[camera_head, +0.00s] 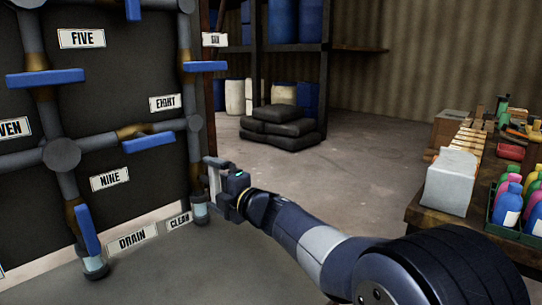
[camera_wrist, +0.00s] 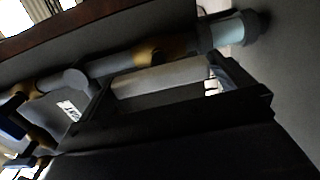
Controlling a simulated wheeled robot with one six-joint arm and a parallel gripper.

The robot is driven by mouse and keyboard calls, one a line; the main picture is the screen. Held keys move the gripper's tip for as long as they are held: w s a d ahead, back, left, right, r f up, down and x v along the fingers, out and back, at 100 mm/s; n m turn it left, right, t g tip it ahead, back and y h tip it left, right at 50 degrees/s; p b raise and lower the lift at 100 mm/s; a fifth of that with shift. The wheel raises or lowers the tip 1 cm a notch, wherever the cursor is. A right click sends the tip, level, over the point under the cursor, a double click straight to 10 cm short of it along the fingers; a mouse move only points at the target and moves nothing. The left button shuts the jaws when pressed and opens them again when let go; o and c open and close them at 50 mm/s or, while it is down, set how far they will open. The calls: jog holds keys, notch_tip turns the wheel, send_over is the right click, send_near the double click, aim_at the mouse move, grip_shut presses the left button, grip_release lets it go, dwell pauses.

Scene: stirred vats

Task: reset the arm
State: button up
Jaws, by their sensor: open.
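My arm reaches from the lower right in the head view to the right-hand pipe (camera_head: 195,150) of the wall panel. A clear pipe end (camera_wrist: 233,30) shows beyond the right finger.
Blue handles (camera_head: 148,141) stick out from the panel's pipes close to my gripper. A wooden table (camera_head: 425,213) with a white box (camera_head: 451,180) and colourful bottles stands at right. Dark sacks (camera_head: 280,127) lie by the shelf. The middle floor is clear.

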jog(key=shift+w+a, duration=0.2)
jog(key=shift+a, duration=0.05)
